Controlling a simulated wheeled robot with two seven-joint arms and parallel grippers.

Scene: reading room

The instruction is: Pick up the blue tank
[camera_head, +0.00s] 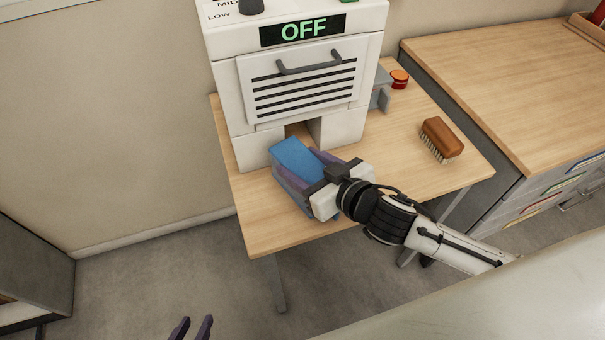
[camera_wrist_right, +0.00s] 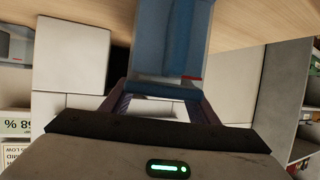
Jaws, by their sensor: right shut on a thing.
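The blue tank (camera_head: 293,154) is in front of the low opening of the white machine, over the small wooden table. My right gripper (camera_head: 303,172) is shut on it, with a purple finger on either side. In the right wrist view the tank (camera_wrist_right: 172,40) stands out between the two fingers (camera_wrist_right: 158,100). Whether the tank touches the tabletop is hard to tell. My left gripper (camera_head: 192,328) shows only as two purple fingertips at the bottom edge, apart and with nothing visible between them.
The white machine (camera_head: 244,78) with an OFF display and a grey handle stands on the table (camera_head: 262,222). A brown brush (camera_head: 441,138) and a small orange-topped jar (camera_head: 399,79) are to its right. A wooden-topped cabinet (camera_head: 500,75) adjoins at the right.

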